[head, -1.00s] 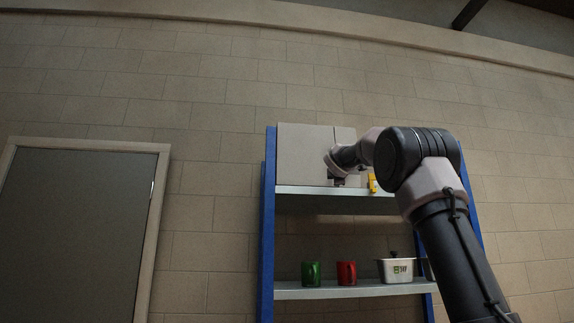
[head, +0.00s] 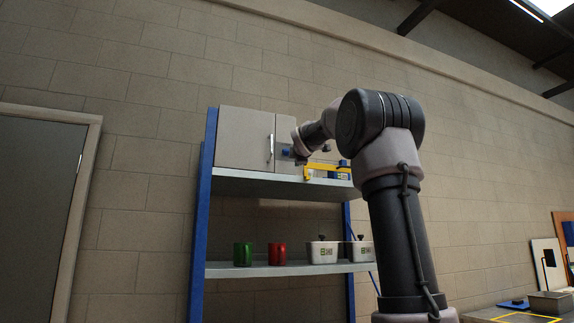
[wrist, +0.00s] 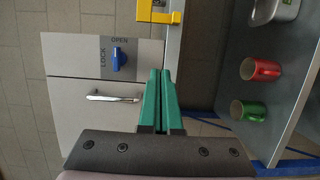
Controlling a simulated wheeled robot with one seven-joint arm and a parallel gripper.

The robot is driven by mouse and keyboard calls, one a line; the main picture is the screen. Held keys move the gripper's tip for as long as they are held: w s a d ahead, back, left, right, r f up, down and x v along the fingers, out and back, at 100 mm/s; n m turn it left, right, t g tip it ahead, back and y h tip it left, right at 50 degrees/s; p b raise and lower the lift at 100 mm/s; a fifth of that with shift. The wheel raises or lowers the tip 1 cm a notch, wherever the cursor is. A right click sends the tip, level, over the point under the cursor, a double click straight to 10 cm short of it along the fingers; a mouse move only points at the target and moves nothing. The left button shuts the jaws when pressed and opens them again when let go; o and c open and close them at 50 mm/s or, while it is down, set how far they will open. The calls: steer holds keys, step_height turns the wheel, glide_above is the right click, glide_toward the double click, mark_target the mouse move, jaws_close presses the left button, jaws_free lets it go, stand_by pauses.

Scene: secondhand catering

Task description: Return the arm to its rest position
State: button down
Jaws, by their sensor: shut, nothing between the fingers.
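My arm (head: 400,235) rises at the right of the head view, bent at the top, and reaches left in front of the blue-framed shelf. My gripper (wrist: 160,73) shows in the wrist view with its two green fingers shut together and nothing between them. In the head view its end is small, in front of the right part of the grey cabinet (head: 243,138); its fingers are hard to make out there. In the wrist view the fingertips overlap the picture of the cabinet's edge, and I see no contact.
The cabinet has a silver handle (wrist: 112,97) and a blue knob (wrist: 119,59) marked OPEN and LOCK. A yellow piece (head: 322,170) sits beside it. Below are a green mug (head: 243,254), a red mug (head: 277,254) and white containers (head: 322,251). A bench (head: 485,316) stands lower right.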

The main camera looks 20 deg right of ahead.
steer(key=shift+s+d+f, duration=0.15)
steer(key=shift+s+d, duration=0.3)
steer(key=shift+s, duration=0.15)
steer(key=s+a+f+m+g+y, duration=0.2)
steer(key=s+a+f+m, duration=0.3)
steer(key=s+f, duration=0.7)
steer(key=s+a+f+m+g+y, duration=0.2)
steer(key=s+a+f+m+g, duration=0.3)
steer(key=s+f, duration=0.7)
steer(key=s+a+f+m+g+y, duration=0.3)
steer(key=s+a+f+m, duration=0.4)
steer(key=s+f, duration=0.5)
step_height(320, 180, down, 6)
steer(key=shift+s+f+m, duration=0.15)
steer(key=shift+s+m, duration=0.05)
steer(key=shift+m, duration=0.8)
